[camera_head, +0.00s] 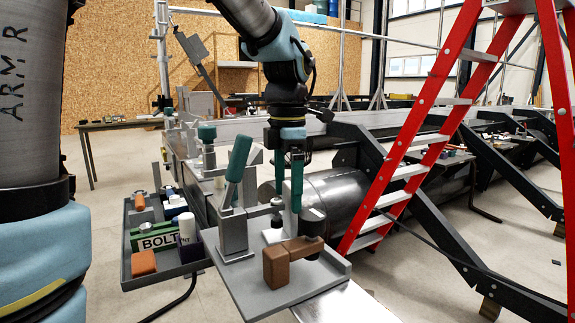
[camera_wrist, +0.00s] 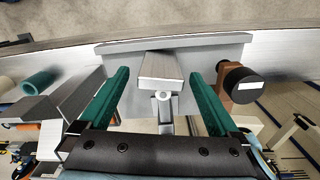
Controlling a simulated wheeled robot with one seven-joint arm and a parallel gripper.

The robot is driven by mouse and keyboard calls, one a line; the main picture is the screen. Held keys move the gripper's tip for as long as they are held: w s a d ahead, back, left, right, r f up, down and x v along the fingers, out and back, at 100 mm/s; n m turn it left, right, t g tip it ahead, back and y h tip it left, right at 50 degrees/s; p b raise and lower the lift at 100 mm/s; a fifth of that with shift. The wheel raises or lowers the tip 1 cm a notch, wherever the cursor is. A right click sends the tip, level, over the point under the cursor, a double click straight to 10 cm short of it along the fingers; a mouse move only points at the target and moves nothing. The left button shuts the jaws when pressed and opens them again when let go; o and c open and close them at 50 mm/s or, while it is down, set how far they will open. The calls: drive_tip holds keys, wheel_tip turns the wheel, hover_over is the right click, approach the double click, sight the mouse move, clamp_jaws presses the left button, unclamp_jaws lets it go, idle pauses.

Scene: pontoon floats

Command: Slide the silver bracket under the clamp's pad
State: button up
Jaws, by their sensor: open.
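The silver bracket (camera_wrist: 162,68) shows in the wrist view as a small pale block on a grey plate (camera_wrist: 205,50). The clamp (camera_head: 234,232) stands on this plate in the head view, a grey body with a raised teal handle. Its arm reaches right to a small dark pad end. In the wrist view the clamp's arm end (camera_wrist: 163,98) is just below the bracket; whether the pad overlaps the bracket is unclear. My gripper (camera_wrist: 159,73) is open and empty, a green finger on each side of the bracket with gaps. In the head view it points down at the plate.
A brown block (camera_head: 288,262) with a dark cylinder stands on the plate close to my gripper. A tray (camera_head: 128,270) with a green BOLT box (camera_head: 155,238) is at left. A red ladder (camera_head: 418,130) and a large grey pipe (camera_head: 340,200) stand at right.

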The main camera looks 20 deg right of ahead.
sight(289, 212)
drive_tip(key=shift+f, duration=2.5)
drive_tip(key=shift+c, duration=0.4)
clamp_jaws()
drive_tip(key=shift+p, duration=0.3)
drive_tip(key=shift+s+d, duration=0.1)
drive_tip(key=shift+o, duration=0.4)
unclamp_jaws()
drive_tip(key=shift+r, duration=0.1)
